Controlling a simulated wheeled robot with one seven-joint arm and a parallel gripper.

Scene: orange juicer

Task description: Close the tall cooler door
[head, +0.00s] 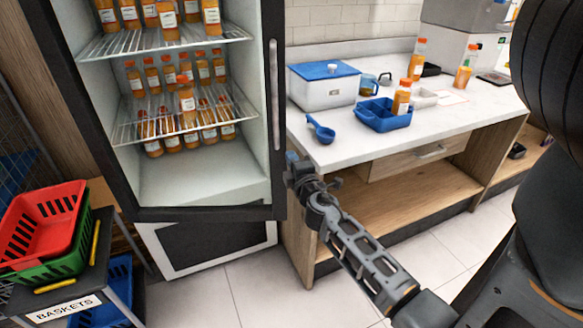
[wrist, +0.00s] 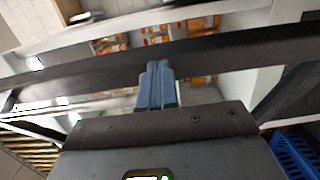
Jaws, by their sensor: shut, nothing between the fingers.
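The tall cooler (head: 205,250) stands at the left in the head view. Its door (head: 210,213) is a black frame with a vertical handle (head: 275,95) on the right side. The door frame lies across the cooler's front; I cannot tell whether it is fully seated or slightly ajar. My gripper (head: 292,157) is beside the door's lower right edge, below the handle. In the wrist view, the blue-grey fingers of my gripper (wrist: 158,85) are shut and empty, in front of the dark door frame (wrist: 225,50). Contact with the frame is unclear.
Orange bottles (head: 190,120) stand on the cooler shelves. A white counter (head: 350,145) to the right holds a blue-lidded box (head: 325,87), a blue scoop (head: 320,130) and a blue tray (head: 380,118). Red and green baskets (head: 45,225) sit at the lower left. Floor before the cooler is clear.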

